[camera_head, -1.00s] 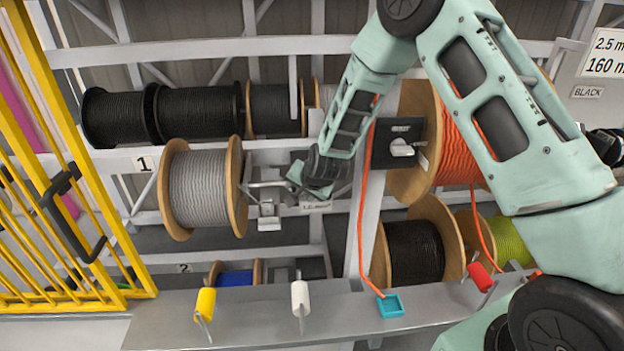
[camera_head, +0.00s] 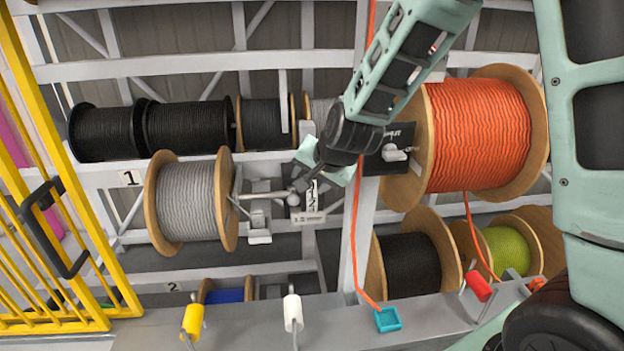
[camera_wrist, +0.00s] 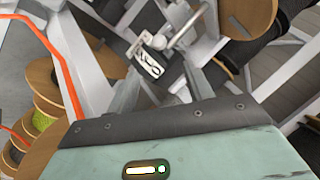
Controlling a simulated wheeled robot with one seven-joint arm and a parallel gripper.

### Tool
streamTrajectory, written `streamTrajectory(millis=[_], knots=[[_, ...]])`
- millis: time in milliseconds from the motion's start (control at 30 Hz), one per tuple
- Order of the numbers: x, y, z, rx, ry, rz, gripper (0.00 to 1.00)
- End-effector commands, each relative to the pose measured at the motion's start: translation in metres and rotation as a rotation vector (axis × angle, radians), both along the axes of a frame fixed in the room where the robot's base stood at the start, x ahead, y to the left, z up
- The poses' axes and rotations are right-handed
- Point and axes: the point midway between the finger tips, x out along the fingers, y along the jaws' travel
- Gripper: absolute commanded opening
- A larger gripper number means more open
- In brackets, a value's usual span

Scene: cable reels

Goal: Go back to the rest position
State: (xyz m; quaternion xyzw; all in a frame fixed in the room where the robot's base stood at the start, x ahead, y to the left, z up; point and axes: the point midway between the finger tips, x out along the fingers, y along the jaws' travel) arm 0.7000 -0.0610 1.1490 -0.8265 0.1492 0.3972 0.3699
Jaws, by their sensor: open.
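My gripper (camera_head: 300,184) is at the end of the teal arm, in front of the rack's middle, just right of the grey cable reel (camera_head: 186,203). In the wrist view my gripper (camera_wrist: 158,88) shows two grey fingers standing apart with nothing seen between them. A small white marked plate (camera_head: 317,194) is close by the fingers in the head view. It also shows beyond the fingertips in the wrist view (camera_wrist: 150,66). I cannot tell whether the fingers touch it.
An orange cable reel (camera_head: 480,135) is right of my wrist, and its orange cable runs down to a teal block (camera_head: 387,319). A black reel (camera_head: 410,262) is below. A yellow gate (camera_head: 60,230) stands at left. Yellow, white and red handles line the front ledge (camera_head: 245,325).

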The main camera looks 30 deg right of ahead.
Motion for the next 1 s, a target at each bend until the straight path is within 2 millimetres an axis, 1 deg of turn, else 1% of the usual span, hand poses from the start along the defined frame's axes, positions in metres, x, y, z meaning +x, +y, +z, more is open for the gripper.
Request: streamTrajectory(millis=[167,633,667,767,867,900,967,1000], knots=[[-0.004,0.000,0.004,0.000,0.000,0.000,0.52],[-0.004,0.000,0.004,0.000,0.000,0.000,0.52],[-0.005,0.003,0.004,-0.001,0.004,0.012,0.52],[-0.023,0.028,0.004,-0.016,0.039,0.114,0.52],[-0.060,0.068,0.002,-0.058,0.106,0.317,0.52],[-0.082,0.086,0.001,-0.083,0.141,0.419,0.52],[-0.118,0.109,-0.001,-0.131,0.194,0.583,0.52],[-0.143,0.121,-0.002,-0.167,0.229,0.695,0.52]])
